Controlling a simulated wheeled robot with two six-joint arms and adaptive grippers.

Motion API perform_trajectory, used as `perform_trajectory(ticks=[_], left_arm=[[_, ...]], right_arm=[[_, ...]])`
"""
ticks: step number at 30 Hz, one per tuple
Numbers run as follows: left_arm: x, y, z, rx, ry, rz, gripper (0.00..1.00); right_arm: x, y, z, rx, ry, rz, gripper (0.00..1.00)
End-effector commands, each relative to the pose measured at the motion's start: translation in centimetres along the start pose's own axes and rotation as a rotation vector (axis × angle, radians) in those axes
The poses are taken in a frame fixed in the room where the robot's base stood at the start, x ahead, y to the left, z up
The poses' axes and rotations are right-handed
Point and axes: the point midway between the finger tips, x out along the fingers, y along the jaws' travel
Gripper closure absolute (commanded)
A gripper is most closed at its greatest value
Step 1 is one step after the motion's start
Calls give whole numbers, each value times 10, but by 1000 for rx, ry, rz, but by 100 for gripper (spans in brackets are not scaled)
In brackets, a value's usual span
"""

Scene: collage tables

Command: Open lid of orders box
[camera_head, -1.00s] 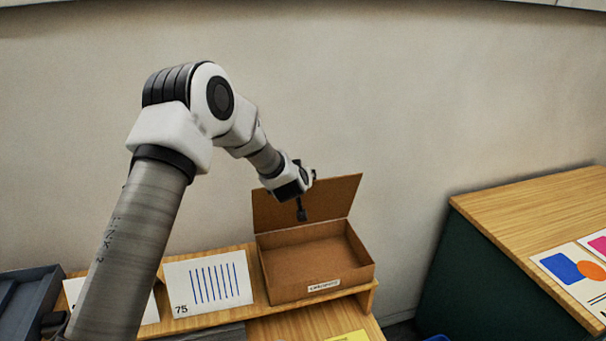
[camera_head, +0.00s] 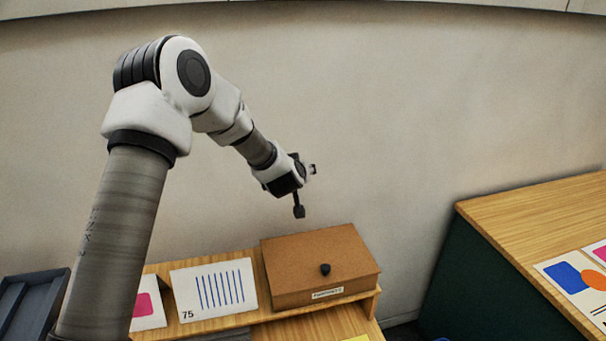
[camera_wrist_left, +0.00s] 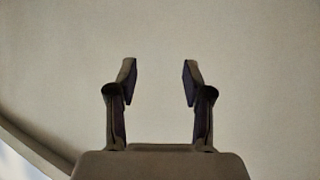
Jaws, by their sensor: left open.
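The orders box (camera_head: 292,290) is a brown cardboard box with a small white label on its front. It sits on the wooden shelf, and its lid (camera_head: 315,249) is down, with a dark round knob (camera_head: 325,269) near the lid's front edge. My left gripper (camera_head: 299,212) hangs in the air above and behind the box, apart from the lid. The left wrist view shows its two fingers (camera_wrist_left: 160,82) spread with nothing between them and only plain wall beyond. My right gripper is not in view.
A card with blue lines and "75" (camera_head: 214,289) leans left of the box, with a pink-marked card (camera_head: 148,309) beside it. A dark tray (camera_head: 30,302) is at far left. Another wooden table (camera_head: 540,215) with printed cards stands right, across a gap.

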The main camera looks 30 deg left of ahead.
Motion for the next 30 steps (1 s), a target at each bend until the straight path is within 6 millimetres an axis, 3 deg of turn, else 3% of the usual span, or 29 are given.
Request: perform_trajectory(ticks=[7, 22, 26, 30], left_arm=[[-14, -2, -11, 0, 0, 1, 49], [-20, -2, -12, 0, 1, 1, 49], [-43, -1, -13, -1, 1, 3, 49], [-79, -1, -12, 0, 0, 3, 49]], right_arm=[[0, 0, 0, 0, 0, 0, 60], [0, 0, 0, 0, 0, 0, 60], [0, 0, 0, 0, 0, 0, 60], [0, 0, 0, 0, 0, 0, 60]])
